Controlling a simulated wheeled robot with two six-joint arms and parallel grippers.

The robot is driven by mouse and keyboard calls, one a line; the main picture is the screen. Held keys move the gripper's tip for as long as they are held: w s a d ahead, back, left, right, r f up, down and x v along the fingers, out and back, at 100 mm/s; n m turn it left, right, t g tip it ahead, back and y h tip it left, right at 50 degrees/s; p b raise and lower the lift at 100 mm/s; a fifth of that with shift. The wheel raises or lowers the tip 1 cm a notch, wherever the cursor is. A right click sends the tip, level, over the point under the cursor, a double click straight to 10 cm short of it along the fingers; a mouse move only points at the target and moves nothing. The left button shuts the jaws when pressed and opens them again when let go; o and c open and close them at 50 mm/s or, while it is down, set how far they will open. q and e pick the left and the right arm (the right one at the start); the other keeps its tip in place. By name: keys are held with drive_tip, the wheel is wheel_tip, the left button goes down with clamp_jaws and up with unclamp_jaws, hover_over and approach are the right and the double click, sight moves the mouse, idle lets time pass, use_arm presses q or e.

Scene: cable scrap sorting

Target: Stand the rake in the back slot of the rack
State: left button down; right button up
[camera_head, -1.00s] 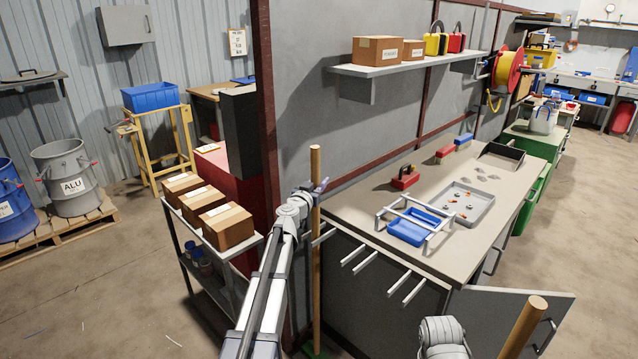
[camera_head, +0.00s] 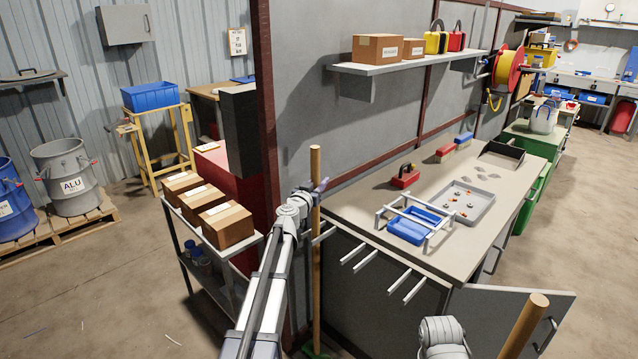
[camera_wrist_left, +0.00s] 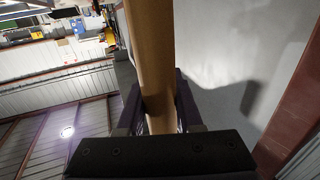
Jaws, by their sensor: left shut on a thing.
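My left gripper (camera_head: 319,187) is shut on the upper wooden handle of the rake (camera_head: 316,230). The handle stands close to upright beside the bench end, and a green part shows at its foot, mostly cut off by the lower frame edge. In the left wrist view the handle (camera_wrist_left: 152,50) runs between the dark fingers. The rack (camera_head: 363,258) is a row of pale prongs on the bench end. The handle is at the rearmost prongs and overlaps them; I cannot tell whether it is fully between them. My right gripper is out of view.
A second wooden pole (camera_head: 524,325) rises at lower right, by an open grey cabinet door (camera_head: 550,305). A shelf cart (camera_head: 225,270) with cardboard boxes stands left of my left arm. A dark red post (camera_head: 265,100) rises behind the handle. The bench top holds trays.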

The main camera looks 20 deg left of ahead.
use_arm(q)
unclamp_jaws()
idle(0.6)
drive_tip(key=shift+s, duration=0.15)
idle(0.4)
drive_tip(key=s, duration=1.2)
drive_tip(key=shift+s, duration=0.4)
idle(0.8)
